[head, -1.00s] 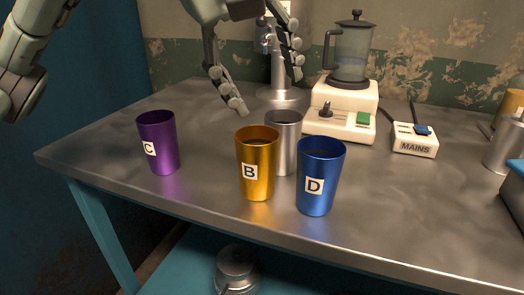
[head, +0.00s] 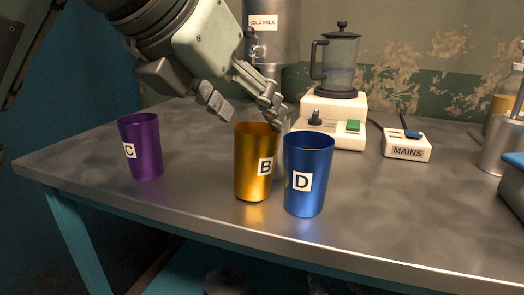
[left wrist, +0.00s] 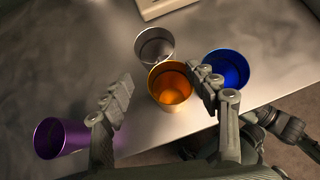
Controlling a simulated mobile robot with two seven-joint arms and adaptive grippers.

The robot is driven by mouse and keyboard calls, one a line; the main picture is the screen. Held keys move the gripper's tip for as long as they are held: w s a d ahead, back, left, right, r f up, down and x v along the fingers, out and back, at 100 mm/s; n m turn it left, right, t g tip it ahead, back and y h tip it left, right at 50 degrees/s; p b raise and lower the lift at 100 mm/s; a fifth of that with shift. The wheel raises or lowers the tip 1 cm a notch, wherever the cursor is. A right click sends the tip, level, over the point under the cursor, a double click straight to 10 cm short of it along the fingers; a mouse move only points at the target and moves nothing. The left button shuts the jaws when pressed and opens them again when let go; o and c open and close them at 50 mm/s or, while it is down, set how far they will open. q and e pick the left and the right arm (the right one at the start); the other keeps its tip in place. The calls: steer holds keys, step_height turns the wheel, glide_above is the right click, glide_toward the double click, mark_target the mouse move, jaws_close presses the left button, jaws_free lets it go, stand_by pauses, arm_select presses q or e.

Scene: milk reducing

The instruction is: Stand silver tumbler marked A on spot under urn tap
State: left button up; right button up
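The silver tumbler (left wrist: 155,46) shows upright in the left wrist view behind the gold tumbler B (head: 255,162). In the head view it is almost wholly hidden, and its label cannot be seen. My left gripper (head: 247,108) is open, fingers pointing down over the gold tumbler. In the left wrist view the gold tumbler (left wrist: 172,87) lies between the fingers, close to the right-hand one; contact is unclear. The silver one is beyond the fingertips.
Blue tumbler D (head: 308,175) stands close to the gold one's right. Purple tumbler C (head: 141,147) stands apart at left. Bare tabletop lies between purple and gold.

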arm_select(q)
steer(key=x, duration=0.2)
steer(key=shift+w+d, duration=0.25)
steer(key=shift+w, duration=0.1)
glide_above(278, 172)
steer(key=w+a, duration=0.1)
steer(key=w, duration=0.1)
step_height(278, 172, down, 4)
steer(key=shift+w+a+r, duration=0.1)
steer(key=shift+w+r, duration=0.05)
steer(key=shift+r, duration=0.05)
steer(key=shift+c, duration=0.6)
steer(key=c, duration=1)
